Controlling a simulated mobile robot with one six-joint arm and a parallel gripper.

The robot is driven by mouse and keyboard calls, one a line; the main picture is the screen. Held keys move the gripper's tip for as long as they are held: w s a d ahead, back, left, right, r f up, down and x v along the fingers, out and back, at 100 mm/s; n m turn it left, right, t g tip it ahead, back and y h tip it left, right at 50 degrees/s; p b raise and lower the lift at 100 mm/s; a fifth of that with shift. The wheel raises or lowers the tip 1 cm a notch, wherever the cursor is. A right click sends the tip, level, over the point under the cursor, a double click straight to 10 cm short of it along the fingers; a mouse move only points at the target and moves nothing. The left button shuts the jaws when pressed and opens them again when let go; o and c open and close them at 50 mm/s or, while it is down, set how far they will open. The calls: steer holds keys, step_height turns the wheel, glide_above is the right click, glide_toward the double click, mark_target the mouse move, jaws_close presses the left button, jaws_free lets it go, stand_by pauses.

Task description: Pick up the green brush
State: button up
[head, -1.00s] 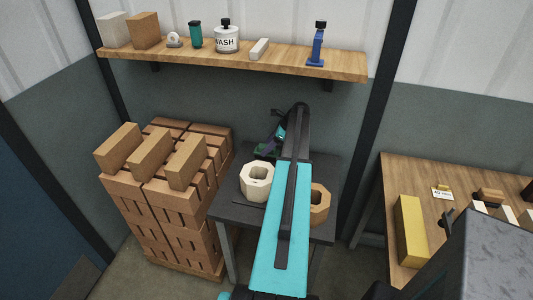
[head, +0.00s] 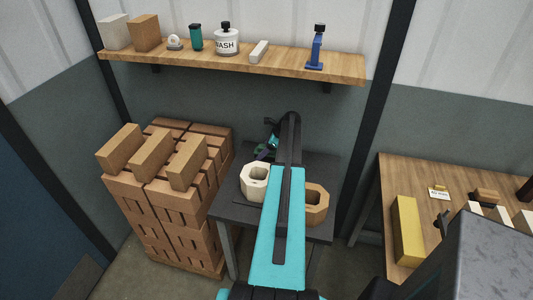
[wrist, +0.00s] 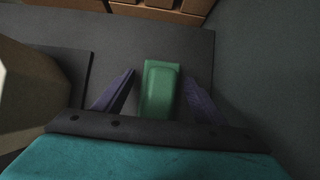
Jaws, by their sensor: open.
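The green brush (wrist: 160,90) shows in the wrist view as a green block on the dark tabletop, between my two purple fingers. My gripper (wrist: 159,78) is open, with a finger on each side of the brush and a visible gap on both sides. The near end of the brush is hidden behind the gripper's dark body.
A cream octagonal pot (head: 255,183) and a tan one (head: 315,203) stand on the table near my arm. A shelf (head: 240,65) hangs above, and a wooden bench (head: 375,225) stands to the right.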

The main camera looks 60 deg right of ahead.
mark_target(263, 145)
steer(key=c, duration=1.2)
steer(key=shift+r, duration=0.1)
steer(key=shift+c, duration=0.2)
steer(key=shift+r+b, duration=0.55)
steer(key=shift+r, duration=0.15)
steer(key=shift+s+r+b, duration=0.1)
steer(key=shift+r+b, duration=0.4)
steer(key=shift+r, duration=0.4)
steer(key=s+a+b, duration=0.1)
steer(key=s, duration=0.4)
steer(key=s+a+r+b, duration=0.1)
steer(key=s+a+b, duration=0.1)
steer(key=s, duration=0.3)
steer(key=s+a+b, duration=0.1)
steer(key=s, duration=0.4)
steer(key=shift+a+r, duration=0.35)
steer(key=shift+a, duration=0.05)
steer(key=shift+s, duration=0.1)
